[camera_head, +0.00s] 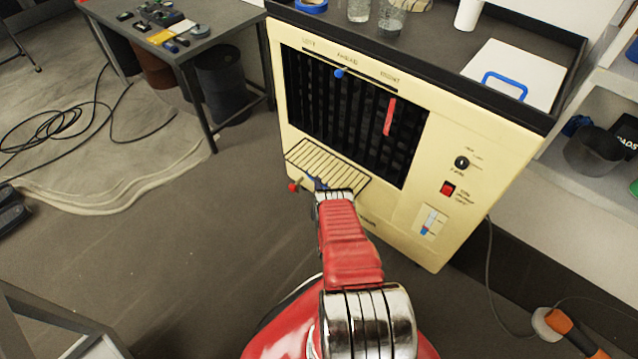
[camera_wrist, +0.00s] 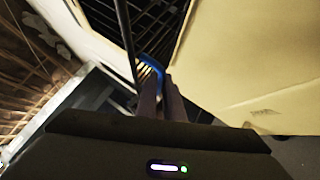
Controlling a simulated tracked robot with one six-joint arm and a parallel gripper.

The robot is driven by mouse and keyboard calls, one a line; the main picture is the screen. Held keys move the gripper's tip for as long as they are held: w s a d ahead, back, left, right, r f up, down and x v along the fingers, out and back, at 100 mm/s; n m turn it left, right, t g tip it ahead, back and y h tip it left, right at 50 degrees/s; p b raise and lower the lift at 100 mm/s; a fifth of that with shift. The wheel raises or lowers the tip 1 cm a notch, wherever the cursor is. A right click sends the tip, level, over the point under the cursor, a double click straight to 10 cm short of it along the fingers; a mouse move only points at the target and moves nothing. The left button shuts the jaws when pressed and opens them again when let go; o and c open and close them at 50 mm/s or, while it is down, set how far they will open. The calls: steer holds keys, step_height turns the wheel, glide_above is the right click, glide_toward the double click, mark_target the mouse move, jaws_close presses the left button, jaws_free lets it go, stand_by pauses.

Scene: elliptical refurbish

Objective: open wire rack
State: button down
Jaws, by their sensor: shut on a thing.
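The wire rack (camera_head: 325,162) is the slatted panel low on the front of a cream cabinet (camera_head: 455,215). Its blue handle (camera_wrist: 150,66) shows between my fingertips in the wrist view. My gripper (camera_wrist: 161,88) is shut on this handle. In the head view, my gripper (camera_head: 320,185) is at the rack's lower edge, and my red arm hides part of that edge. Dark bars show just beyond the handle in the wrist view. How far the rack stands out from the cabinet is hard to tell.
A red-tipped knob (camera_head: 293,187) sticks out just left of my gripper. The cabinet has a dark grille (camera_head: 350,110), a blue slider (camera_head: 339,73) and a red switch (camera_head: 448,188). A dark table (camera_head: 185,45) stands at the back left.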

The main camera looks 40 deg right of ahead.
steer(key=shift+f, duration=0.4)
steer(key=c, duration=2.2)
jaws_free()
steer(key=o, duration=0.3)
steer(key=shift+r, duration=0.15)
steer(key=shift+w+r, duration=0.1)
steer(key=shift+r, duration=4.75)
